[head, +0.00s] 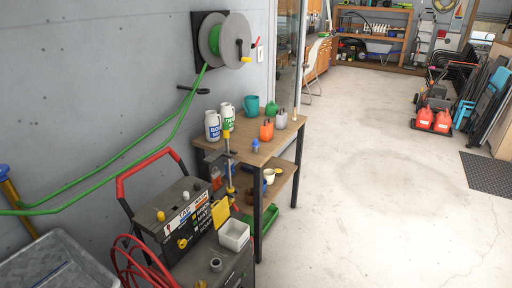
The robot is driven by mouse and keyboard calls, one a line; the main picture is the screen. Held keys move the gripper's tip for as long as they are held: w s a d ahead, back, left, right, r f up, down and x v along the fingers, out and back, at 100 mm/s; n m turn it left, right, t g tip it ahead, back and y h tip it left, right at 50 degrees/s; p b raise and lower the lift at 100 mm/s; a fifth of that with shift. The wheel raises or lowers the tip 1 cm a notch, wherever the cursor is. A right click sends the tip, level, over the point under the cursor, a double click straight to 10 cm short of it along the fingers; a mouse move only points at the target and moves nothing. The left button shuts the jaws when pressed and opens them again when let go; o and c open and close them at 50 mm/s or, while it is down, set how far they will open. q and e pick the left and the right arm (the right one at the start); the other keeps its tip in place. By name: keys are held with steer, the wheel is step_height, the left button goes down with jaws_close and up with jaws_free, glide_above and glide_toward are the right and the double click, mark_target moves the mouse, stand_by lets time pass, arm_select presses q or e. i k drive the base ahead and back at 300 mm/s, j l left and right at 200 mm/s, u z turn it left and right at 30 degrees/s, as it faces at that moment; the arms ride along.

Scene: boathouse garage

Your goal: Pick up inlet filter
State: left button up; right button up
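I cannot clearly make out which thing is the inlet filter. A dark machine with a red handle (147,170) stands in the lower left foreground, with a labelled panel (188,216). A small grey round part (216,264) sits on its top, and a small pale piece (200,284) shows at the bottom edge. A white open box (234,234) stands at the machine's right side. A small blue item (255,144) lies on the wooden table (270,148). Neither of my grippers is in view.
The table also bears white bottles (213,125), a teal mug (252,106) and an orange container (266,130). A green hose (110,160) runs from the wall reel (213,40) across the left.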

mark_target(255, 145)
steer(key=i+l+u, duration=0.1)
steer(key=i+l, duration=0.2)
steer(key=i+l+u, duration=0.1)
steer(key=i+l, duration=0.25)
steer(key=i+l+u, duration=0.1)
steer(key=i+l, duration=0.15)
steer(key=l, duration=0.15)
steer(key=i+l+u, duration=0.1)
steer(key=i+l, duration=0.2)
steer(key=i+l+u, duration=0.1)
steer(key=i+l, duration=0.15)
steer(key=l, duration=0.3)
steer(key=i+l+u, duration=0.1)
steer(key=i+l, duration=0.15)
steer(key=l, duration=0.2)
